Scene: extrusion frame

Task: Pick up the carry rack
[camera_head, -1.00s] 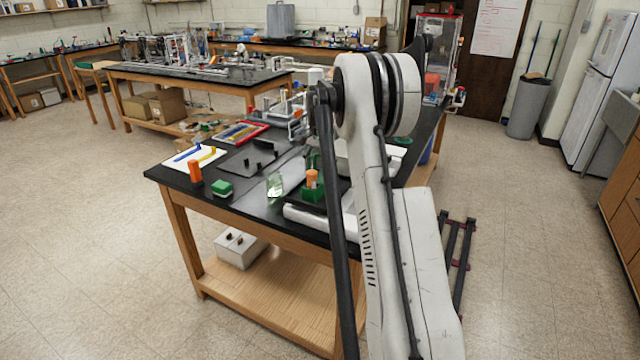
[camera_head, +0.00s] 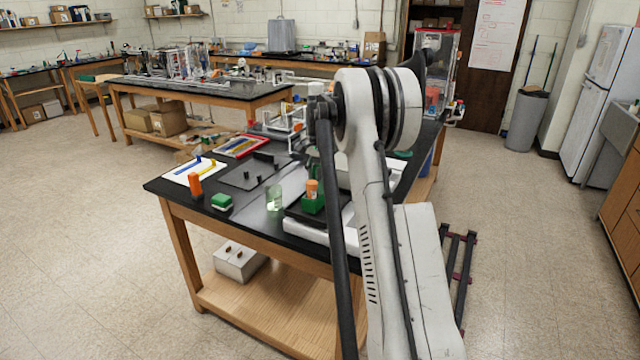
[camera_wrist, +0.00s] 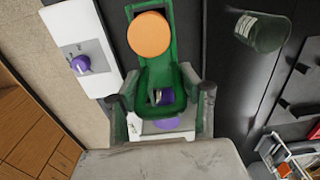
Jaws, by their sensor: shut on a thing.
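The carry rack (camera_head: 313,204) is green and holds a round orange-topped item (camera_head: 312,187). It stands near the front edge of the black table, beside my arm. In the wrist view, the green rack (camera_wrist: 155,68) fills the middle below the orange top (camera_wrist: 148,34). A small purple and metallic item (camera_wrist: 165,97) shows within its lower part. My gripper (camera_wrist: 164,100) has one grey finger on each side of the rack's lower part and is shut on it. I cannot tell if the rack touches the surface below.
A clear glass beaker (camera_head: 273,198) stands left of the rack. A white device with a purple knob (camera_wrist: 84,52) lies close beside the rack. The aisle floor at left is clear.

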